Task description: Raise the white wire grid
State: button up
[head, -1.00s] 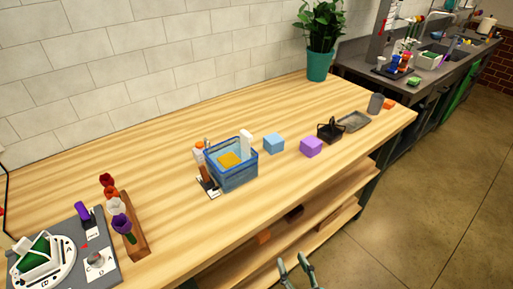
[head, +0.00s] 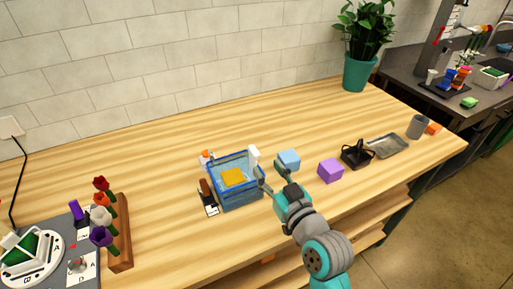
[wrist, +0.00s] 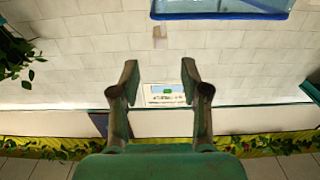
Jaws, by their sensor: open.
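I cannot make out a white wire grid for certain in either view. A see-through blue tub (head: 238,200) stands on the wooden table, with a yellow block (head: 233,177) inside. A white upright piece (head: 254,157) stands at the tub's right rear corner; whether it belongs to a grid is unclear. My gripper (head: 273,179) is open and empty just right of the tub, its fingers pointing toward the tub's right side. In the wrist view the open fingers (wrist: 160,68) have nothing between them.
A light blue cube (head: 289,159) is close behind my gripper, and a purple cube (head: 331,171) is to its right. A black caddy (head: 357,154) and grey tray (head: 388,145) lie farther right. A wooden flower rack (head: 121,245) is left.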

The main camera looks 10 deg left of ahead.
aim_at(258, 155)
jog(key=x, duration=0.8)
jog(key=shift+w+a, duration=0.3)
grip_shut()
